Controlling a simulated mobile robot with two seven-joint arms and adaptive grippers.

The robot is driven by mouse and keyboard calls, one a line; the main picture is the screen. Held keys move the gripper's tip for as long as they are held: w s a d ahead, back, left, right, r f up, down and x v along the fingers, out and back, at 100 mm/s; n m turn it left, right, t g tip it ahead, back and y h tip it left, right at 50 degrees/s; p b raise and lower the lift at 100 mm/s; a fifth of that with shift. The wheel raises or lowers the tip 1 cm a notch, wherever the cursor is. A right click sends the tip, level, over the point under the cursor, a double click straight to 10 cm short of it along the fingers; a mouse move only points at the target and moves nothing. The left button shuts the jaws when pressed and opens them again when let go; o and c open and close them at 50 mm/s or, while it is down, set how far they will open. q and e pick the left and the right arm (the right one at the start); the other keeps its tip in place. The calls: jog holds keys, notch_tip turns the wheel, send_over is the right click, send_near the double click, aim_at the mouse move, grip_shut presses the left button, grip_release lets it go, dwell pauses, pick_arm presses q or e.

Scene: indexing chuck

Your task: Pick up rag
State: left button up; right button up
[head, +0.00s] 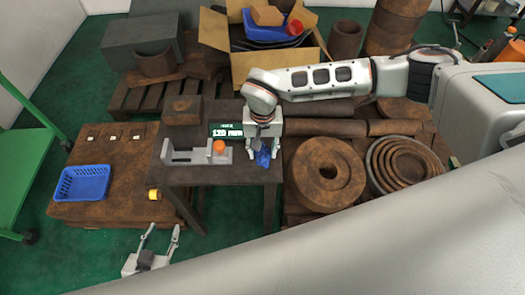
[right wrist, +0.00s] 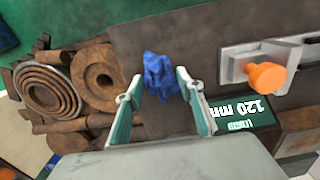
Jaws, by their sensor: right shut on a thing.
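The blue rag (head: 263,159) is a crumpled bundle at the right end of the dark table (head: 222,175). My right gripper (head: 263,154) points down over it and is shut on the rag, with a finger on each side. In the right wrist view the rag (right wrist: 158,76) sits between the fingertips. I cannot tell whether the rag still touches the tabletop. My left gripper (head: 162,235) is open and empty, low in front of the table over the green floor.
On the table, left of the rag, stand a grey fixture (head: 190,157) with an orange knob (head: 219,147) and a display reading 120 (head: 226,131). A blue basket (head: 82,183) sits on a low brown bench at left. Rusty rings (head: 323,173) lie to the right.

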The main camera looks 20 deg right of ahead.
aim_at(262, 149)
notch_tip(262, 149, up, 20)
dwell(0.5)
jog(key=shift+o, duration=0.6)
jog(key=shift+b, duration=0.3)
